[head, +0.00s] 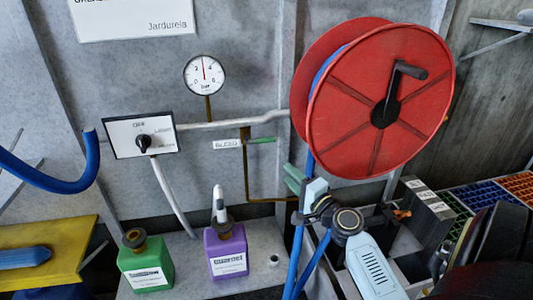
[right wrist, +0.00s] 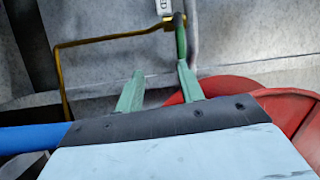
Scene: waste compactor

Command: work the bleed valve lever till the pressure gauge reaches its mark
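The pressure gauge (head: 204,74) is a round white dial on the wall, marked in bar. A thin reddish line points almost straight up between 2 and 4; needle and mark are too small to separate. The bleed valve lever (head: 262,140) has a green handle pointing right, beside the BLEED label (head: 227,143) above a brass pipe. My right gripper (head: 289,176) is below and right of the lever, its green fingers apart and empty. In the right wrist view the lever (right wrist: 180,38) stands beyond the right-hand finger; contact cannot be told. My left gripper is out of view.
A red hose reel (head: 345,125) hangs just right of the lever, close to my right arm. A switch box (head: 142,134) is on the wall at left. A green bottle (head: 145,262) and a purple bottle (head: 226,250) stand on the ledge below.

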